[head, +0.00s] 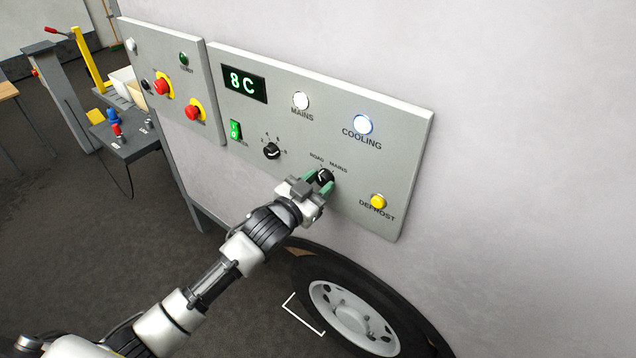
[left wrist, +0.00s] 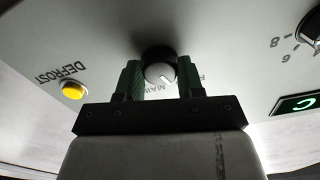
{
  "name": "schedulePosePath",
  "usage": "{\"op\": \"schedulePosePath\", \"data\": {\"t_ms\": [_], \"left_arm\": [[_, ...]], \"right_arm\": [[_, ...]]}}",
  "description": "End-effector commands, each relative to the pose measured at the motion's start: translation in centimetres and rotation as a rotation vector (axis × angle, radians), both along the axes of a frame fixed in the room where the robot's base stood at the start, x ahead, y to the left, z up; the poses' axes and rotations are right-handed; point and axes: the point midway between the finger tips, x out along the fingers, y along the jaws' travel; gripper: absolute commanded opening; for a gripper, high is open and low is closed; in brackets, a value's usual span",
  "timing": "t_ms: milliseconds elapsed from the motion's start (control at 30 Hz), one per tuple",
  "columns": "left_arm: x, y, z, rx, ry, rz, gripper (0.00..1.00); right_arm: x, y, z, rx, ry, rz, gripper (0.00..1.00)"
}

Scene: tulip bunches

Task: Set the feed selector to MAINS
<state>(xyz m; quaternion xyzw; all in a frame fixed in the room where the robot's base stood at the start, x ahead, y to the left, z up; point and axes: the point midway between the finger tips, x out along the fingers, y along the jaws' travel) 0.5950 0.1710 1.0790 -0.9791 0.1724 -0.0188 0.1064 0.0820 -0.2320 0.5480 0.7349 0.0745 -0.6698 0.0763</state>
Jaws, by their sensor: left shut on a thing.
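The feed selector is a black round knob (head: 325,176) on the grey panel, below the printed words ROAD and MAINS. My left gripper (head: 318,184) has its green fingers on either side of the knob, shut on it. In the left wrist view, which is upside down, the knob (left wrist: 158,58) sits between the two fingers (left wrist: 161,80). A short white mark on its pale face tilts to the lower right, towards the partly hidden label beginning with R. The word MAINS is partly covered by the gripper. My right gripper is out of view.
The panel (head: 400,215) also bears a second knob (head: 271,151), a green switch (head: 235,129), an 8 C display (head: 244,83), a white MAINS lamp (head: 301,101), a bright COOLING lamp (head: 363,124) and a yellow DEFROST button (head: 378,201). A wheel (head: 350,315) is below.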

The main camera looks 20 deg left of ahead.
Motion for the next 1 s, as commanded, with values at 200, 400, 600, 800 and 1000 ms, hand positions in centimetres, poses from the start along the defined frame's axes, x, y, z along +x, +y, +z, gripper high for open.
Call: {"op": "schedulePosePath", "data": {"t_ms": [200, 400, 600, 800, 1000], "left_arm": [[-0.01, 0.01, -0.01, 0.193, -0.069, -0.001, 0.14], [0.01, 0.04, -0.01, 0.372, -0.134, -0.001, 0.14], [0.02, 0.04, 0.00, 0.549, -0.198, -0.001, 0.14], [0.03, 0.04, 0.01, 0.705, -0.255, -0.001, 0.14], [0.01, 0.05, -0.02, 0.827, -0.299, -0.001, 0.14]], "right_arm": [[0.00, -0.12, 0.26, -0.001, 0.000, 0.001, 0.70], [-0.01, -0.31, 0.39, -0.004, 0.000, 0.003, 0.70], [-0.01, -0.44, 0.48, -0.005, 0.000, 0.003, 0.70], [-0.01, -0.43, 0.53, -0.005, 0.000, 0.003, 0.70], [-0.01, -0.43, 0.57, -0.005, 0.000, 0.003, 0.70]]}}
